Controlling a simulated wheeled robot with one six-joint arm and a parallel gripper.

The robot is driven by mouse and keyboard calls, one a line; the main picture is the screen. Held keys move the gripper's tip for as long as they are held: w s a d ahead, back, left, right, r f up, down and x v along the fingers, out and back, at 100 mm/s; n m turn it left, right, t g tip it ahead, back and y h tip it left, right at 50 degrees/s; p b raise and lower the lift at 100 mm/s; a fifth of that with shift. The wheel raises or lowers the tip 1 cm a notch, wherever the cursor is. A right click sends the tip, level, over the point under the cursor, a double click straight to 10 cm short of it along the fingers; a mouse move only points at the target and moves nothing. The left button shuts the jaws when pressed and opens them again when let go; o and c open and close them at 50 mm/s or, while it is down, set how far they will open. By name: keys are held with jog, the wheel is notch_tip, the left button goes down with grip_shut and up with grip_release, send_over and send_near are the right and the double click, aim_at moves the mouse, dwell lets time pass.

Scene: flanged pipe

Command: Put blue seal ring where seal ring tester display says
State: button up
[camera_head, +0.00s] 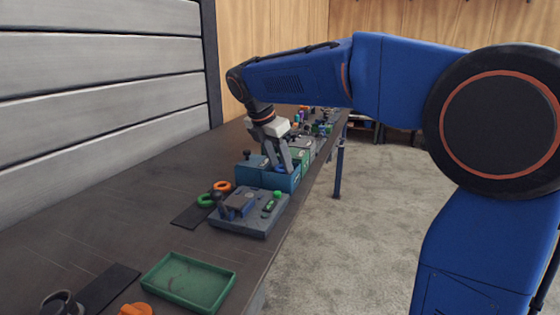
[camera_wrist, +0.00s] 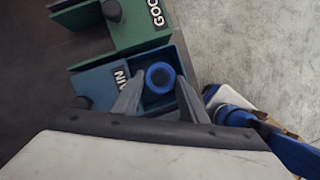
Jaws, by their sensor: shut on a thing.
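The blue seal ring (camera_wrist: 160,77) shows between the two fingers of my gripper (camera_wrist: 160,92), which is shut on it. The ring is over or inside a blue bin (camera_wrist: 98,85) whose label is partly hidden by a finger. In the head view my gripper (camera_head: 284,168) points down into the blue bin (camera_head: 262,181), and a little blue of the ring shows at the fingertips. A grey-blue device, likely the seal ring tester (camera_head: 236,222), stands in front of the bin. A green part (camera_head: 271,204) shows on it; I cannot read a display.
A green bin (camera_wrist: 138,28) with a label starting "GOO" adjoins the blue bin. A green ring (camera_head: 205,201) and an orange ring (camera_head: 222,186) lie left of the tester. A green tray (camera_head: 188,283) is nearer. Several objects crowd the bench's far end.

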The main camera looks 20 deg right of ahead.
aim_at(281, 168)
jog(key=shift+f, duration=0.55)
dwell(0.4)
jog(key=o, duration=1)
jog(key=c, duration=0.3)
jog(key=shift+o, duration=0.3)
jog(key=shift+r, duration=0.1)
jog(key=shift+o, duration=0.9)
jog(key=shift+r, duration=3.45)
jog(key=shift+s, duration=0.1)
